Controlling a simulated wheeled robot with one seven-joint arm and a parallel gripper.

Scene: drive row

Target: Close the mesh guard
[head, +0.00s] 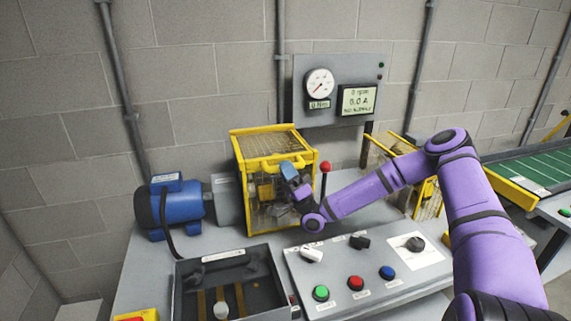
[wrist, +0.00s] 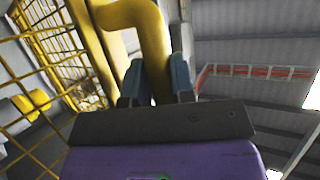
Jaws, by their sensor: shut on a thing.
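The mesh guard (head: 268,145) is a yellow-framed wire cage on the grey bench, left of centre in the head view. Its top mesh and front frame show, with a yellow handle bar at the upper front edge. My gripper (head: 297,183) is at the front of the cage. In the wrist view my gripper (wrist: 157,82) has its two blue-grey fingers closed around a thick, bent yellow handle (wrist: 151,42) of the guard. Yellow mesh (wrist: 45,70) fills the left of that view. My wrist hides part of the cage front, and I cannot tell how far the guard stands open.
A blue motor (head: 178,204) stands left of the cage. A red-knobbed lever (head: 325,168) rises close to its right side. The button panel (head: 365,268) and an open tray (head: 192,292) lie in front. Another yellow mesh frame (head: 385,148) and a green conveyor (head: 525,170) are right.

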